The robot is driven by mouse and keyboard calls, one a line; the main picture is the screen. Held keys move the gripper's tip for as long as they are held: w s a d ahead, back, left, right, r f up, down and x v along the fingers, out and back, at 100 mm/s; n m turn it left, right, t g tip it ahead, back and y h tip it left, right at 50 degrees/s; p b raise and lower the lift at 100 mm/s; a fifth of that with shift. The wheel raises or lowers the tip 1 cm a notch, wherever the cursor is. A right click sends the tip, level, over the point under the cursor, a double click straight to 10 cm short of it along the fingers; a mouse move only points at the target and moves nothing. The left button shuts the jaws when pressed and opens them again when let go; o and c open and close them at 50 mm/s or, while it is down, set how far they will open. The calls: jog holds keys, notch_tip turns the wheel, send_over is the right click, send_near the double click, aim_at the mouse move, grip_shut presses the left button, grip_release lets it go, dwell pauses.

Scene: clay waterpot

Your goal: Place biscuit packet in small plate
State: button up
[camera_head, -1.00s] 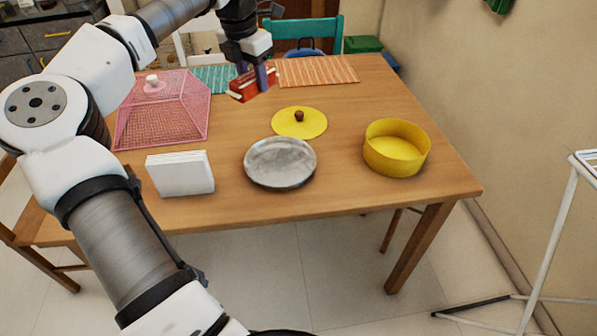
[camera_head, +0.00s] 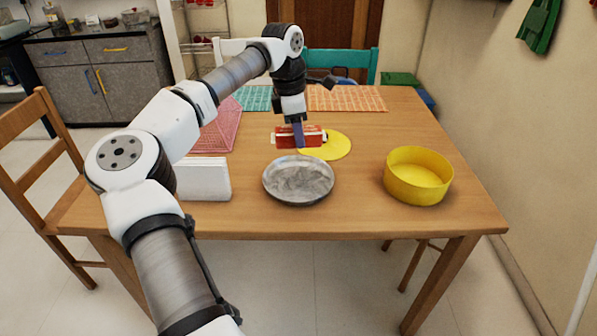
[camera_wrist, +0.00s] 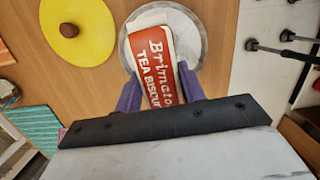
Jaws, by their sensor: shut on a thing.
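The red biscuit packet (camera_head: 287,138) with white lettering is held in my gripper (camera_head: 299,135), which is shut on it. In the head view the packet is in front of part of the yellow lid, behind the plate. The wrist view shows the packet (camera_wrist: 157,60) between the two purple fingers, its far end overlapping the plate in the picture. The small plate (camera_head: 298,181) is round, grey metal and empty, near the table's front edge. Its rim also shows in the wrist view (camera_wrist: 203,30). The packet's height above the table is hard to tell.
A yellow lid (camera_head: 338,146) with a dark knob lies behind the plate. A yellow round bowl (camera_head: 418,176) stands at right. White napkins or a box (camera_head: 205,179) stand left of the plate. A pink mesh cover (camera_head: 222,128) and placemats (camera_head: 345,98) lie further back.

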aim_at(301, 181)
notch_tip(301, 181, down, 12)
jog(key=shift+r, duration=0.25)
jog(key=shift+f, duration=0.1)
jog(key=o, duration=1)
jog(key=shift+o, duration=0.2)
jog(key=r, duration=0.4)
jog(key=a+r, duration=0.1)
jog(key=r, duration=0.7)
jog(key=shift+s+a+r, duration=0.1)
jog(key=shift+a, duration=0.25)
